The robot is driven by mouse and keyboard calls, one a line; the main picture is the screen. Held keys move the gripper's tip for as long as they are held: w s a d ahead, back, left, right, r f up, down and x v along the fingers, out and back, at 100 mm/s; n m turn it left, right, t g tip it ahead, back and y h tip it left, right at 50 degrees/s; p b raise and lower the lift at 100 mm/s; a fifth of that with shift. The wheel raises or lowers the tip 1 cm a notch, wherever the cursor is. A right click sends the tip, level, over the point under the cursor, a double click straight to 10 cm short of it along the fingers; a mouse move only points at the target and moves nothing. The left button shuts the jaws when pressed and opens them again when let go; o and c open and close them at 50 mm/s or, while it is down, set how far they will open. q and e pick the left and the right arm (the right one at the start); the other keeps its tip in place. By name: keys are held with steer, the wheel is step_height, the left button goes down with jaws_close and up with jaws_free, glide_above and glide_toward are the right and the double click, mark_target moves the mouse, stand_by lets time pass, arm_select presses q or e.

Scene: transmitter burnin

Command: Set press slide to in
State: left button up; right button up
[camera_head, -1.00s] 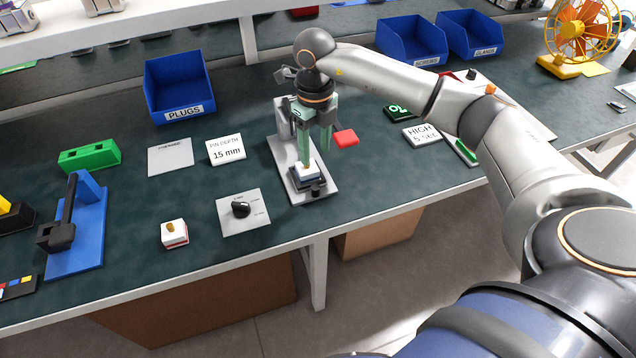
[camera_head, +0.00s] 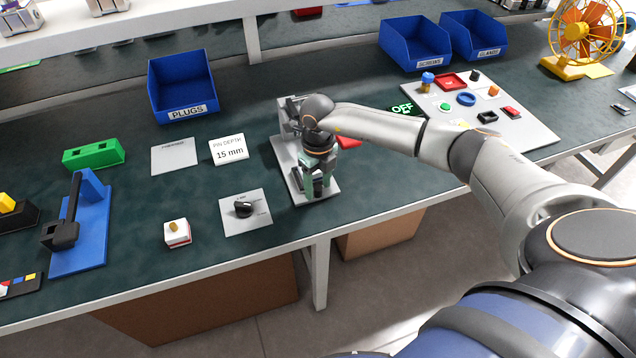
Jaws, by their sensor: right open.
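The press (camera_head: 283,152) is a grey metal base plate with a dark upright at its back, near the middle of the bench. My right gripper (camera_head: 314,188) points down over the front end of the plate, where the slide and its black knob are. The gripper is open, with its green-grey fingers around or just beside the knob; I cannot tell if they touch it. The slide and the white block on it are mostly hidden by the gripper and wrist. My left gripper is not in view.
A dial plate (camera_head: 258,222) and a small white-and-red block (camera_head: 177,240) lie left of the press. A "PIN DEPTH 15 mm" card (camera_head: 229,157) and blue PLUGS bin (camera_head: 158,96) are behind. A red piece (camera_head: 350,142) and control panel (camera_head: 535,133) are to the right.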

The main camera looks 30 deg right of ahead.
steer(key=shift+c, duration=0.2)
jaws_close()
stand_by(1.1)
